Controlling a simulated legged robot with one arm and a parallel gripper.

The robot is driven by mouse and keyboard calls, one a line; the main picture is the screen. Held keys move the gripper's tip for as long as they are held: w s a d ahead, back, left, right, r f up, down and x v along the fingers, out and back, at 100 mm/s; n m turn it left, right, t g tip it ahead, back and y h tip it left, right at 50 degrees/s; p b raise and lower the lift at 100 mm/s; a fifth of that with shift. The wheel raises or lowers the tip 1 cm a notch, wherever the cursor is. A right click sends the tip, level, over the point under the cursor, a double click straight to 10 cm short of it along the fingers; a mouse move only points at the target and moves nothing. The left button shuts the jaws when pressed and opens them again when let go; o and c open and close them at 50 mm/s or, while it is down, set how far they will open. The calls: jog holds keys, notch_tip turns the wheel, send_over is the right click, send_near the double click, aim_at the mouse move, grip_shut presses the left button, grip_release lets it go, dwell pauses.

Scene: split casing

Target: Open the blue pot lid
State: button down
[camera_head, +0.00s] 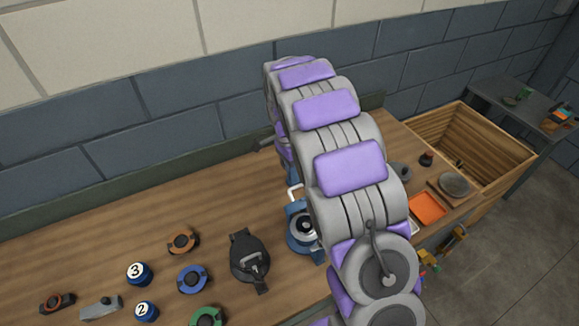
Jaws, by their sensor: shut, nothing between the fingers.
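A blue round pot (299,241) stands on the wooden workbench near the middle of the view, partly covered by my arm. Its top shows a dark and pale round centre, and I cannot tell how its lid sits. A white bent handle-like piece (293,193) shows just above it, beside my arm. My grey arm with purple pads arches over the bench from the lower right, then bends down behind itself. My gripper is hidden behind the arm, so its place relative to the pot does not show.
Right are an orange tray (428,208) and a wooden crate (516,155). The bench's back left is clear before the wall.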

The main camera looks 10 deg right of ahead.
jog(key=shift+s, duration=0.25)
dwell(0.3)
jog(key=shift+s+d+r+t, duration=0.1)
jog(key=shift+s+d+t, duration=0.1)
jog(key=shift+s+t, duration=0.3)
jog(key=shift+s+d+t, duration=0.15)
jog(key=shift+s+t, duration=0.25)
jog(key=shift+s, duration=0.2)
jog(key=shift+w+r, duration=0.1)
